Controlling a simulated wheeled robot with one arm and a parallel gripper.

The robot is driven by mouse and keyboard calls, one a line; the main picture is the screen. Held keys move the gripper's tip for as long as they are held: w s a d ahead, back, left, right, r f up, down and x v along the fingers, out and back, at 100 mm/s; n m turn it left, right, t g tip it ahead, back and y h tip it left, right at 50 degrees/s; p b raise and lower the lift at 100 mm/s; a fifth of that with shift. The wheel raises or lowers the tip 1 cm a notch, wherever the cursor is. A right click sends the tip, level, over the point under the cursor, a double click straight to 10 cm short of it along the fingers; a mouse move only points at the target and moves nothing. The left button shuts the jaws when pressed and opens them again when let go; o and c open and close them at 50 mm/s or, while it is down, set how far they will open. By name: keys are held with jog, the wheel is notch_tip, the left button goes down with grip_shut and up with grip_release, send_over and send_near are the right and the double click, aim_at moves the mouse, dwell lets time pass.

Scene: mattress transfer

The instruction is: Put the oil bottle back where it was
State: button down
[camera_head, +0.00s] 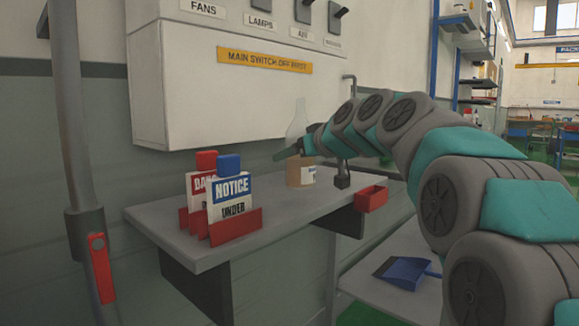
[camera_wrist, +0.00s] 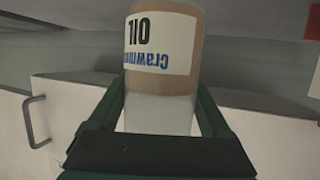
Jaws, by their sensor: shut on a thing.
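The oil bottle (camera_head: 301,175) has a brown lower part, a clear upper part and a white label. It is upright at the back of the grey wall shelf (camera_head: 285,209); I cannot tell whether its base touches the shelf. My gripper (camera_head: 297,149) reaches in from the right and is shut around the bottle's clear part. In the wrist view the bottle (camera_wrist: 162,68) appears upside down, its label reading OIL, between the two green fingers of my gripper (camera_wrist: 163,95). The far side of the bottle is hidden.
Notice signs in a red holder (camera_head: 234,226) stand on the shelf's left. A red bin (camera_head: 371,197) is at its right edge, near a dark clamp (camera_head: 342,178). A white switch cabinet (camera_head: 230,85) is behind. A blue dustpan (camera_head: 405,272) lies below. The shelf between signs and bottle is clear.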

aim_at(312, 161)
jog(key=shift+w+a+f+p, duration=0.1)
jog(key=shift+w+a+f, duration=0.15)
jog(key=shift+w+f, duration=0.4)
jog(key=shift+w+a+f+p, duration=0.15)
jog(key=shift+w+a+f, duration=0.1)
jog(key=shift+w+f, duration=0.4)
jog(key=shift+w+a+f+p, duration=0.1)
jog(key=shift+w+a+f, duration=0.15)
jog(key=shift+w+f, duration=0.35)
jog(key=shift+f, duration=0.25)
grip_release()
jog(key=shift+r, duration=0.1)
jog(key=shift+r, duration=0.2)
jog(key=b+v, duration=0.1)
jog(key=v, duration=1.1)
jog(key=shift+s+f+b, duration=0.1)
jog(key=shift+f+b, duration=0.1)
jog(key=shift+b, duration=0.2)
